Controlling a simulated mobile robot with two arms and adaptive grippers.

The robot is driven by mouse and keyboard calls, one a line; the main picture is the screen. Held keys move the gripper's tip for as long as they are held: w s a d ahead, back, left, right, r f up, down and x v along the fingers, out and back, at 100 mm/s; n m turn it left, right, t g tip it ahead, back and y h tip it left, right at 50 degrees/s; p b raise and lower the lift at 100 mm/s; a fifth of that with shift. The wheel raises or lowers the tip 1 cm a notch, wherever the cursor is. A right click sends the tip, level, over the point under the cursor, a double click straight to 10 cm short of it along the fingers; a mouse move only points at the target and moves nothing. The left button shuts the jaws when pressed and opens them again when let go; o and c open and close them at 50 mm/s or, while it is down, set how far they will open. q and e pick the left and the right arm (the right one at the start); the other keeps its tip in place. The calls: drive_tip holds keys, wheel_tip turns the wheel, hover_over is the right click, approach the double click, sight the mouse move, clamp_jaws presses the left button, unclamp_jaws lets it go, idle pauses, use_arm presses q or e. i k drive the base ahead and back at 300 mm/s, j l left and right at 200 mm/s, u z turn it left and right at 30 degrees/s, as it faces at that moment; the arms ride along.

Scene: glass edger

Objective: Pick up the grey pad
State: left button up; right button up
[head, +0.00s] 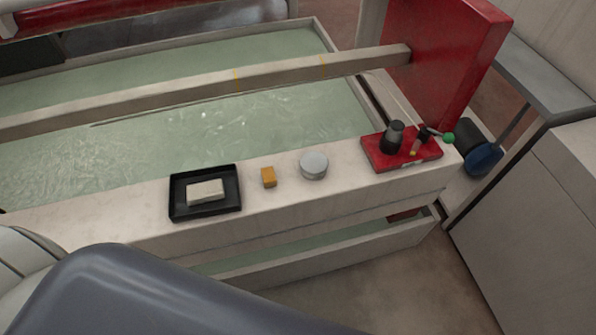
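A round, light grey disc (313,165) lies on the pale ledge in front of the water trough. A pale grey-white rectangular block (205,192) lies in a shallow black tray (190,213) to the left on the same ledge. Either could be the grey pad; I cannot tell which from this view. Neither gripper is in view, and nothing is touching the disc or the block.
A small orange block (268,177) sits between tray and disc. A red plate (381,163) with dark fittings and a green knob stands at the ledge's right end. The water trough (200,135) lies behind, crossed by a beam (300,74). A grey cabinet (530,220) stands right.

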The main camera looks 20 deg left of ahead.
sight(267, 173)
drive_tip(key=l+u, duration=0.2)
drive_tip(key=u, duration=0.15)
drive_tip(key=i+l+u, duration=0.1)
drive_tip(key=l+u, duration=0.15)
drive_tip(key=u, duration=0.15)
drive_tip(key=l+u, duration=0.2)
drive_tip(key=u, duration=0.15)
